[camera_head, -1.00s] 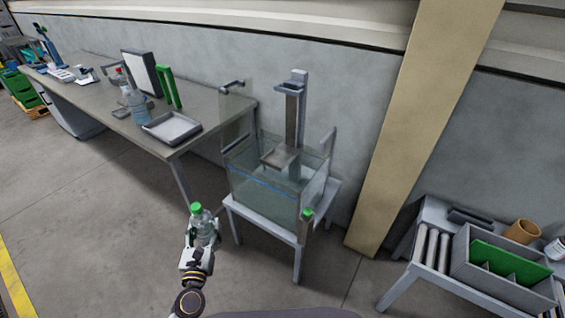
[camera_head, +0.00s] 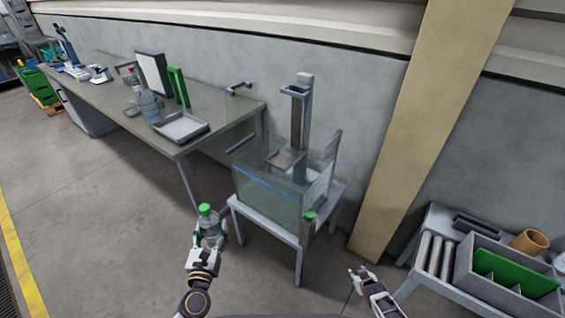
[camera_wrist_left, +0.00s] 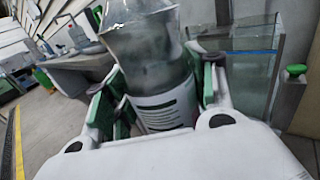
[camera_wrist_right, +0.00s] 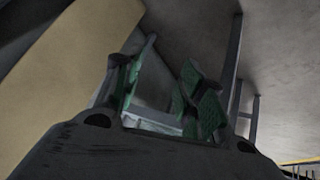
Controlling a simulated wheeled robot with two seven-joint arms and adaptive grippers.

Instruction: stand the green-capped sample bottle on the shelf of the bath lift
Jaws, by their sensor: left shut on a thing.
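The green-capped sample bottle (camera_head: 208,226) is clear with a pale label and stands upright in my left gripper (camera_head: 207,246), left of the bath. In the left wrist view the bottle (camera_wrist_left: 150,60) sits between the green-padded fingers (camera_wrist_left: 158,95); its cap is out of that view. The bath lift's shelf (camera_head: 285,158) is a small grey plate on a post (camera_head: 303,112), above the blue line in the glass bath (camera_head: 262,192). My right gripper (camera_head: 362,278) is empty, at the lower right; in its wrist view the green-padded fingers (camera_wrist_right: 157,95) are apart.
The bath stands on a grey stand (camera_head: 270,226) with a green knob (camera_head: 310,215) at its front corner. A long table (camera_head: 215,125) with a tray (camera_head: 181,127) and bottles is behind left. A low bench (camera_head: 415,275) with a bin stands right.

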